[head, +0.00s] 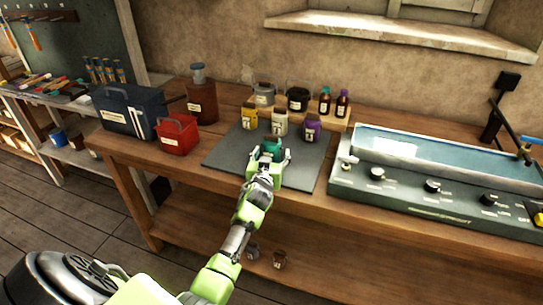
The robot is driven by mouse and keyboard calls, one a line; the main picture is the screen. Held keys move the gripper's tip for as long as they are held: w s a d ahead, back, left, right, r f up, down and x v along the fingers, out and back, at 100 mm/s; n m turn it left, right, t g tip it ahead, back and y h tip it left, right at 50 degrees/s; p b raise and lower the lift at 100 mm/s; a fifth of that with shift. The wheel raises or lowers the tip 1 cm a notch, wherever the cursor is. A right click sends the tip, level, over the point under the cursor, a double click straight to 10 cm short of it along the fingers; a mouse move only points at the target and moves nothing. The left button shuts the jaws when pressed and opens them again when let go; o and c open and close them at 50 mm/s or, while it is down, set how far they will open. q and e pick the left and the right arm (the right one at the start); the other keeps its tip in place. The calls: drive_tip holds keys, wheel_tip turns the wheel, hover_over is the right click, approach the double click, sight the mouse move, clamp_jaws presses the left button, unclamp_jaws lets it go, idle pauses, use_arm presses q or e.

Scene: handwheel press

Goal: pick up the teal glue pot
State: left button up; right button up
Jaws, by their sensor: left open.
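The teal glue pot (272,146) stands on a dark grey mat (226,156) on the wooden bench. My left gripper (270,157) is open at the pot, with its fingers to the left and right of it. The gripper hides the pot's lower part, and I cannot tell whether the fingers touch it. My right gripper is not in view.
Yellow (250,118), white (280,123) and purple (312,131) pots stand just behind the teal one. A red box (177,136) and a dark blue case (130,112) are at the left. A green machine with a glass-topped basin (440,160) fills the right.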

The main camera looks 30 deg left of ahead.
use_arm(q)
drive_tip(key=c, duration=1.5)
drive_tip(key=shift+r, duration=0.1)
drive_tip(key=shift+c, duration=0.2)
